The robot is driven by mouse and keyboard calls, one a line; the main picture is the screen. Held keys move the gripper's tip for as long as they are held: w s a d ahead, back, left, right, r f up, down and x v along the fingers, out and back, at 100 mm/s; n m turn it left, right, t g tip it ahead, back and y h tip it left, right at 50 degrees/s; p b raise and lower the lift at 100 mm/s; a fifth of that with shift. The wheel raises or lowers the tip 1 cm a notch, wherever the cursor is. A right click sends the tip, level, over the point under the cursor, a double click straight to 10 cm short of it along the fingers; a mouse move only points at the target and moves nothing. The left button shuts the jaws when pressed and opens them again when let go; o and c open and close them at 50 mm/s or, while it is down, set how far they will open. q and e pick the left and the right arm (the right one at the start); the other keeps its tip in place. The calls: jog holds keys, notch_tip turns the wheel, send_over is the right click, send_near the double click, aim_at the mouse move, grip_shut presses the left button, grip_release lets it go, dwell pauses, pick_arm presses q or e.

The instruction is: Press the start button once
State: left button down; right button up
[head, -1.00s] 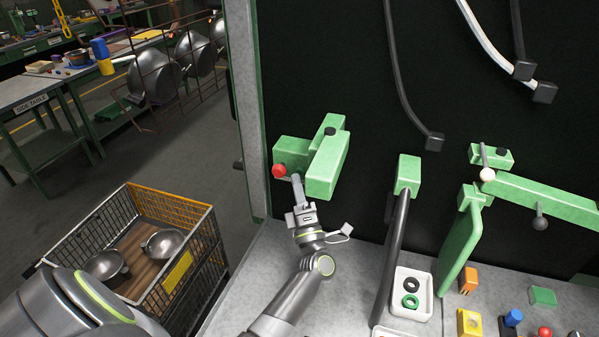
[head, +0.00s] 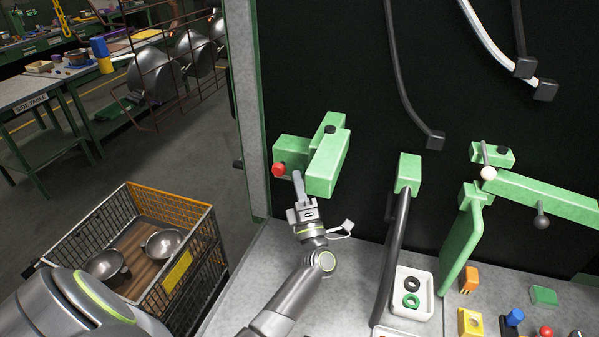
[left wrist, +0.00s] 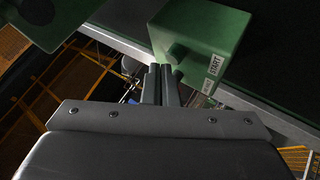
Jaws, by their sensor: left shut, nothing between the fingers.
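A green box (left wrist: 205,40) with a white START label (left wrist: 215,65) shows in the left wrist view. A dark round button (left wrist: 176,53) stands out from its face. My left gripper (head: 297,174) is shut and empty. In the left wrist view its fingertips (left wrist: 161,70) lie just below and left of the button; contact cannot be told. In the head view the fingertips are in front of the green housing (head: 290,150), just right of a red knob (head: 279,169) and beside a longer green block (head: 328,165). My right gripper is not in view.
A green post (head: 409,175) with a dark tube and a white tray (head: 427,292) of rings are to the right. A wire basket (head: 212,255) with metal bowls stands at lower left. Another green block (left wrist: 45,18) fills the wrist view's upper left.

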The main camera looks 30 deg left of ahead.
pick_arm(q)
jog(key=shift+w+a, duration=0.15)
jog(key=shift+w, duration=0.3)
dwell(0.7)
jog(key=shift+s, duration=0.1)
jog(key=shift+s+d, duration=0.25)
jog(key=shift+s, duration=0.55)
jog(key=s, duration=0.2)
jog(key=s+d+p, duration=0.1)
jog(key=s, duration=0.1)
jog(key=shift+s, duration=0.4)
jog(key=shift+d, duration=0.1)
dwell(0.7)
